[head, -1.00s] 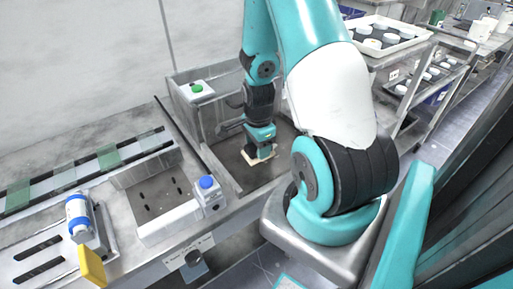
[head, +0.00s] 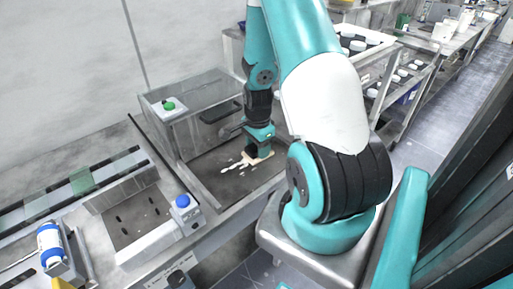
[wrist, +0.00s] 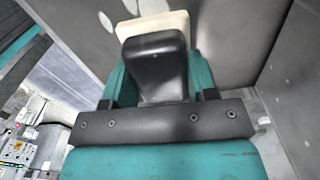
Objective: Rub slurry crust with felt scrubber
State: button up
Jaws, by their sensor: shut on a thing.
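My gripper (head: 259,142) is down inside a steel-walled bay on the bench. It is shut on the dark handle of the felt scrubber, whose cream pad (head: 256,156) sits at or very near the bay floor; I cannot tell if it touches. In the wrist view, the scrubber's black handle (wrist: 156,62) stands between my teal fingers, with the cream pad (wrist: 152,27) beyond it. White crust patches (head: 243,164) lie on the dark floor (head: 215,189), just left of and below the pad. Whatever is under the pad is hidden.
Bay walls stand close around my gripper. A box with a green button (head: 168,106) sits at the bay's back left corner. A box with a blue button (head: 183,201) is at the front left, beside a shallow steel tray (head: 135,219). A blue-and-white bottle (head: 50,240) lies far left.

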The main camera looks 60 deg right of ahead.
notch_tip(320, 180, up, 3)
jog(key=shift+a+r+p, duration=0.1)
jog(key=shift+p, duration=0.5)
notch_tip(320, 180, up, 5)
jog(key=p, duration=0.4)
